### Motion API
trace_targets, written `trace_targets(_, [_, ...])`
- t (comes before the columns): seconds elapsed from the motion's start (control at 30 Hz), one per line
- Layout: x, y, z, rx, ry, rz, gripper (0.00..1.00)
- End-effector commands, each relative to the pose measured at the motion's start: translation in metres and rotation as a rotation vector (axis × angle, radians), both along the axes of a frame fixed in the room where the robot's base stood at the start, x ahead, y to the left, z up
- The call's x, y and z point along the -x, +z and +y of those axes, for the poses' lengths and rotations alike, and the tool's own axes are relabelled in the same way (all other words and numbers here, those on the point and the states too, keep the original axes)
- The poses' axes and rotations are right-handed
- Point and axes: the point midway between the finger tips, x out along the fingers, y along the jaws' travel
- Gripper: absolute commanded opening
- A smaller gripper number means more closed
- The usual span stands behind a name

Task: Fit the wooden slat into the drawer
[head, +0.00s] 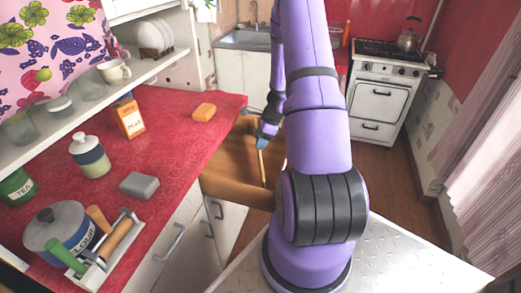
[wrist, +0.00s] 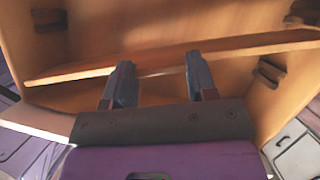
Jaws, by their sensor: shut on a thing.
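The wooden slat (wrist: 245,48) is a long thin light-brown strip that runs across the wrist view, slightly tilted, its right part higher in the picture. In the head view the slat (head: 262,167) shows as a thin pale strip inside the open wooden drawer (head: 225,185). My gripper (wrist: 161,75) is shut on the slat near its middle, over the drawer; in the head view my gripper (head: 265,138) reaches down into the drawer. Dark slotted holders (wrist: 269,72) sit on the drawer walls, another at the upper left (wrist: 48,19). Whether the slat's ends touch them I cannot tell.
A red counter (head: 185,145) stands left of the drawer, with an orange sponge (head: 204,112), a carton (head: 129,117), a grey block (head: 139,185) and a pot (head: 60,232). A white stove (head: 382,85) stands at the back right. The wooden floor between is clear.

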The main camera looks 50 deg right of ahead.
Motion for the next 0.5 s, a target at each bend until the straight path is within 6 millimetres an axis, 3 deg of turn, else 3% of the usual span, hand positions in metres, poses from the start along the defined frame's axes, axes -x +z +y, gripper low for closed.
trace_targets(0.27, [0.000, -0.017, 0.000, -0.002, -0.001, 0.000, 0.13])
trace_targets(0.5, [0.000, -0.046, 0.000, 0.000, -0.001, 0.000, 0.13])
